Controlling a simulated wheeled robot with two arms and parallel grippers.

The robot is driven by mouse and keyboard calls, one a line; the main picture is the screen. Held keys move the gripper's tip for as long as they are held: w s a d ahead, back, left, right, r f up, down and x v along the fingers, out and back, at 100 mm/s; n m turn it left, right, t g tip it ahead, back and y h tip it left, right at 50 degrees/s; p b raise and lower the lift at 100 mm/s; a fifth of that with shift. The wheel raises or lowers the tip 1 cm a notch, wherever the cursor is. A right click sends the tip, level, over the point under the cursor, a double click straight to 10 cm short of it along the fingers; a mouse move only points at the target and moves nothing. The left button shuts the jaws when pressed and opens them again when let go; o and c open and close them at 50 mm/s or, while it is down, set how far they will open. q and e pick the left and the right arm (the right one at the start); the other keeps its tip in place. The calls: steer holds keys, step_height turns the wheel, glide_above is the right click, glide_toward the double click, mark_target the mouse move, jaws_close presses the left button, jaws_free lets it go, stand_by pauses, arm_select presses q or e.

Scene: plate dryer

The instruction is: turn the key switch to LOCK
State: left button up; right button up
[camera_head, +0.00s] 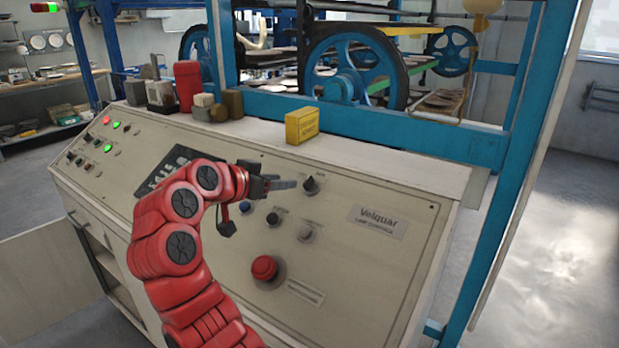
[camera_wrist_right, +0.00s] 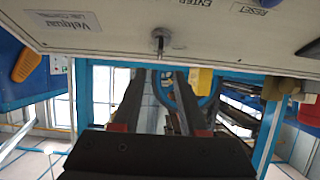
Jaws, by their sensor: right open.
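The key switch (camera_head: 311,184) is a small dark round switch on the sloped cream control panel in the head view. In the right wrist view its metal key (camera_wrist_right: 160,40) sticks out from the panel, near the picture's top middle. My right gripper (camera_head: 284,184) points at it from the left in the head view. In the wrist view my right gripper (camera_wrist_right: 160,80) is open, with its two dark fingers apart and the key in line with the gap, just past the fingertips. I cannot tell any contact. The switch's position marks are too small to read. My left gripper is not in view.
Close by on the panel are a blue button (camera_head: 245,207), a black button (camera_head: 273,219), a grey knob (camera_head: 305,233) and a large red button (camera_head: 264,268). A yellow box (camera_head: 302,125) stands on the ledge above. A blue frame post (camera_head: 507,190) rises at the right.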

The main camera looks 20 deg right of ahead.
mark_target(307, 179)
steer(key=p+x, duration=0.1)
steer(key=x, duration=1.1)
steer(key=shift+s, duration=0.1)
jaws_close()
